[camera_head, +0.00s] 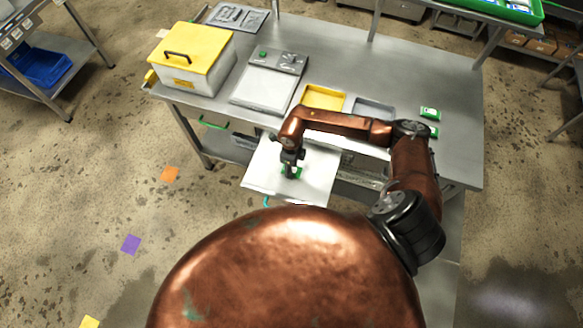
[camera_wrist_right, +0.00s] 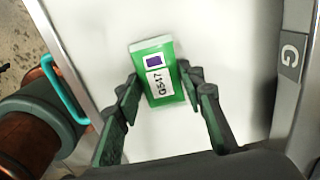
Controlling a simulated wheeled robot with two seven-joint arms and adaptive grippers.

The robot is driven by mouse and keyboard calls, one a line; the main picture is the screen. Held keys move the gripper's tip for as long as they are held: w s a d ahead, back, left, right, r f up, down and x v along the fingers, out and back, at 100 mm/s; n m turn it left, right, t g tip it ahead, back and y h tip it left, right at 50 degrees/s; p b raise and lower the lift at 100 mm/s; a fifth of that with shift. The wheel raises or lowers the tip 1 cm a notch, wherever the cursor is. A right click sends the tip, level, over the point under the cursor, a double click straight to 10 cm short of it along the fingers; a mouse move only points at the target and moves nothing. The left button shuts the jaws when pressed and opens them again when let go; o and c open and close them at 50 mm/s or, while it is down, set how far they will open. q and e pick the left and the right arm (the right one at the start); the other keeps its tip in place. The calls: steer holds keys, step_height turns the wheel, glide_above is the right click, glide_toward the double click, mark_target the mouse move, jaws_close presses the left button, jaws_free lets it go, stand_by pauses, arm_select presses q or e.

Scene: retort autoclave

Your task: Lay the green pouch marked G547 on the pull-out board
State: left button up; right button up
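The green pouch marked G547 (camera_wrist_right: 160,84) is upright in the right wrist view, with its white label and purple square facing the camera. In the head view, only a bit of its green (camera_head: 291,171) shows under my right gripper. My right gripper (camera_wrist_right: 159,72) has one finger at each side edge of the pouch and looks shut on it. The pouch is over the white pull-out board (camera_head: 318,178); whether it touches the board I cannot tell. The board sticks out from the front of the steel table (camera_head: 380,60). My left gripper is out of view.
Two green-and-white packs (camera_head: 429,113) lie at the table's right. A yellow tray (camera_head: 323,97) and a grey tray (camera_head: 373,108) sit behind my right arm. A scale-like device (camera_head: 265,85) and a yellow-lidded box (camera_head: 193,50) stand to the left. The board around the pouch is bare.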

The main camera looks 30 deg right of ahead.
steer(key=o, duration=0.4)
steer(key=shift+o, duration=0.2)
step_height(320, 180, up, 12)
steer(key=shift+r+b, duration=0.15)
steer(key=shift+b, duration=0.15)
